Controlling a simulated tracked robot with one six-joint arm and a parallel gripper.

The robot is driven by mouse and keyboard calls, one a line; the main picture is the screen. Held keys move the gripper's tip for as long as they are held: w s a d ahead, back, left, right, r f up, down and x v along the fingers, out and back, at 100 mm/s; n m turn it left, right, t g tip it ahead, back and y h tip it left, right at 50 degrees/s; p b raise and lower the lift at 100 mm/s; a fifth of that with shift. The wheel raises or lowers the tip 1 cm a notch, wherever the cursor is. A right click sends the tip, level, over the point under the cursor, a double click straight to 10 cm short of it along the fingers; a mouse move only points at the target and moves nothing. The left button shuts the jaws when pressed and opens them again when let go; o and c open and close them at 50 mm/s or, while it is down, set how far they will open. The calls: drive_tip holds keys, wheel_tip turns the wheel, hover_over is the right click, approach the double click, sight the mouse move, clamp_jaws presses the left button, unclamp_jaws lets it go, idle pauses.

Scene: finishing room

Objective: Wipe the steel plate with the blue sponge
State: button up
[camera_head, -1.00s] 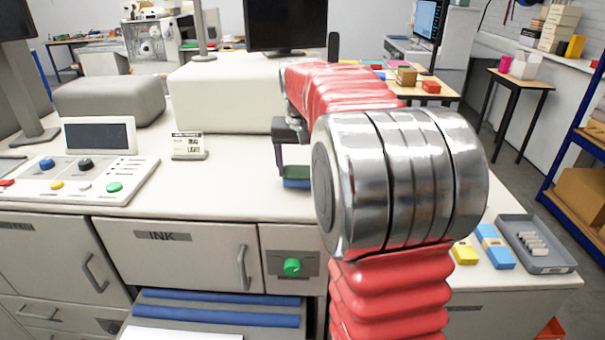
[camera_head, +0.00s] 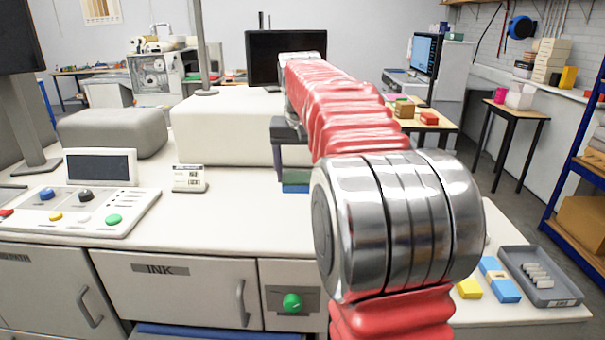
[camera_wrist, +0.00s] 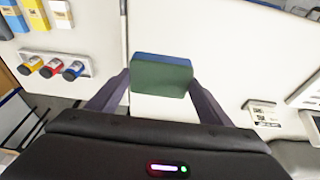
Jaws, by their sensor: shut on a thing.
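My gripper (camera_wrist: 159,84) is shut on the blue sponge (camera_wrist: 161,70), a small block with a blue side and a green side. In the wrist view the sponge sits between the two dark fingers, above a pale surface. In the head view the sponge (camera_head: 296,181) hangs below my gripper, partly hidden by my red-sleeved arm, over the white worktop. I cannot tell its height there. I cannot make out the steel plate in either current view; my arm hides part of the worktop.
A control panel (camera_head: 75,211) and a small label stand (camera_head: 188,179) are on the left of the worktop (camera_head: 235,215). A large white block (camera_head: 222,130) stands behind.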

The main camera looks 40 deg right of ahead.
drive_tip(key=o, duration=0.4)
drive_tip(key=c, duration=0.4)
drive_tip(key=shift+o, duration=0.2)
